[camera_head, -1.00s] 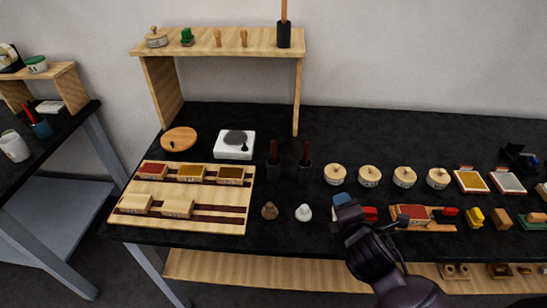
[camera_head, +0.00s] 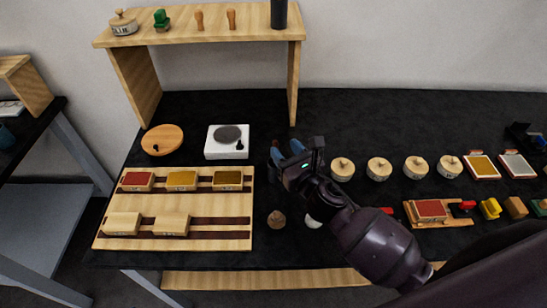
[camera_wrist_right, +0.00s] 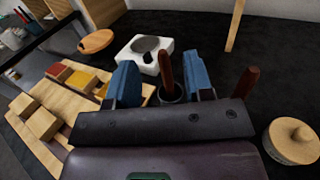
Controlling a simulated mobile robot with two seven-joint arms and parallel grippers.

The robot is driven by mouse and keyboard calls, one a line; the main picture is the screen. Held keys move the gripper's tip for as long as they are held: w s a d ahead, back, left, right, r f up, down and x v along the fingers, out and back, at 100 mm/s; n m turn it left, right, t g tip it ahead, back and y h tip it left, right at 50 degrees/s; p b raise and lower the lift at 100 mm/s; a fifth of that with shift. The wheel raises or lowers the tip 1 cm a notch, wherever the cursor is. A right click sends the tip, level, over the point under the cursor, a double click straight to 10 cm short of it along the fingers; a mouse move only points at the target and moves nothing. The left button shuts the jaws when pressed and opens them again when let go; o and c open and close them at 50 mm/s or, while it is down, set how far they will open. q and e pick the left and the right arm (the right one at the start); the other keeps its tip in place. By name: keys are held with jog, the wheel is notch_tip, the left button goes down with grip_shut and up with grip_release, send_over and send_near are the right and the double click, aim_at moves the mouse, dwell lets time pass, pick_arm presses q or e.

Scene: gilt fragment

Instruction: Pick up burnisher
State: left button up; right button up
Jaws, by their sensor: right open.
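Two dark red-brown handles stand upright in black cups, and I cannot tell from their shape which one is the burnisher. In the right wrist view one handle (camera_wrist_right: 166,75) rises between the blue fingers of my right gripper (camera_wrist_right: 160,82), with its cup (camera_wrist_right: 170,96) just beyond. The gripper is open, with gaps visible beside the handle. The other handle (camera_wrist_right: 246,82) is outside, to the right of the right finger. In the head view my right gripper (camera_head: 287,152) is over the cups and hides most of them. My left gripper is not in view.
A wooden rack (camera_head: 243,208) with small blocks lies left, and a white scale-like device (camera_head: 227,154) stands behind it. Lidded round pots (camera_head: 379,168) stand right of the gripper. A brown cone (camera_head: 276,219) is in front. A wooden shelf (camera_head: 200,34) rises behind.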

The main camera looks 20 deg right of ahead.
jog(key=w+f, duration=0.1)
jog(key=w, duration=0.1)
jog(key=w+a+f, duration=0.1)
jog(key=w+f, duration=0.1)
jog(key=w, duration=0.1)
jog(key=w+f+b, duration=0.1)
jog(key=w+f, duration=0.1)
jog(key=shift+w+a+f, duration=0.1)
jog(key=shift+w+a, duration=0.1)
jog(key=shift+w, duration=0.05)
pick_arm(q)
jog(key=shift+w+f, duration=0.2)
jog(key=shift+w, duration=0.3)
pick_arm(e)
grip_shut()
